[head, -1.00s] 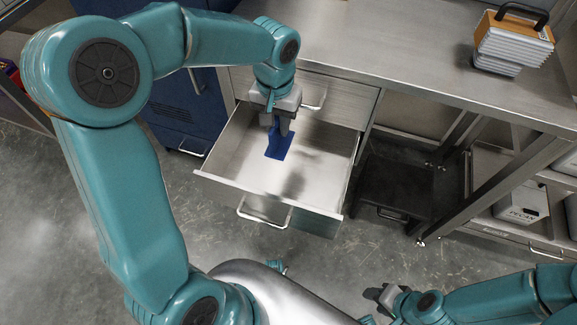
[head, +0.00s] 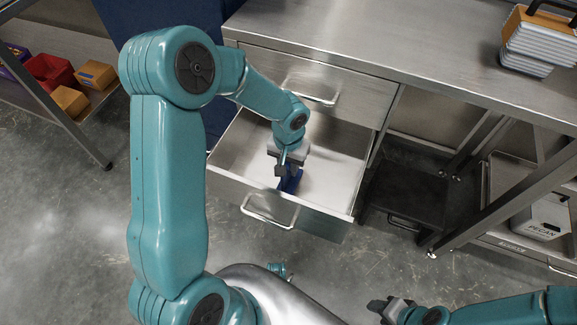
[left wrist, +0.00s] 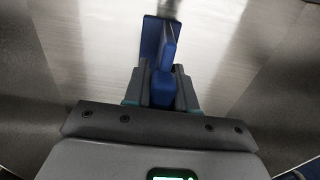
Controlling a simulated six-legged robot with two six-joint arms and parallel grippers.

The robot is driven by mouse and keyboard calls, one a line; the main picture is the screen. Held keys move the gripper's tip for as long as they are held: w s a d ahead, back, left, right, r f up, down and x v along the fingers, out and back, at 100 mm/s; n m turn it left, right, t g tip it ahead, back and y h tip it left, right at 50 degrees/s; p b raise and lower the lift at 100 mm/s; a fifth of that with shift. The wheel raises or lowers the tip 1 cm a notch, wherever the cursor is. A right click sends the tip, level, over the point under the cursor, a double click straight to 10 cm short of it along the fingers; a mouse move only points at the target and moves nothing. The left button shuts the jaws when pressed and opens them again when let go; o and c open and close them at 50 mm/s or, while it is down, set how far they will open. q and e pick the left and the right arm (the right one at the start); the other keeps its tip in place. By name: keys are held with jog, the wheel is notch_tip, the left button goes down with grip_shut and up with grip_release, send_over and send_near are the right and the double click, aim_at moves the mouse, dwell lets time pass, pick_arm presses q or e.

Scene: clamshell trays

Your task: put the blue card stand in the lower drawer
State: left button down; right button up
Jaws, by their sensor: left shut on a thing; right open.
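The blue card stand (head: 291,181) is inside the open lower drawer (head: 333,172), near its front wall. My left gripper (head: 288,168) reaches down into the drawer and is shut on the card stand. In the left wrist view the card stand (left wrist: 168,55) sits between the fingers of my left gripper (left wrist: 162,92), with the pale drawer floor beyond it. I cannot tell whether the stand touches the floor. My right gripper (head: 385,306) is open and empty, low over the floor at the right of the drawer.
The upper drawer (head: 315,85) above is shut. The steel worktop (head: 400,45) holds a stack of trays (head: 540,42) at the right. A black step stool (head: 405,190) stands right of the drawer. A shelf with red and orange bins (head: 50,75) stands at the left.

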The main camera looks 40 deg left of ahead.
pick_arm(q)
jog(key=shift+f, duration=0.25)
jog(key=c, duration=0.9)
grip_release()
jog(key=shift+r, duration=0.1)
jog(key=shift+r, duration=0.3)
notch_tip(320, 180, up, 12)
jog(key=p, duration=0.3)
jog(key=shift+f, duration=0.2)
jog(key=shift+r, duration=0.1)
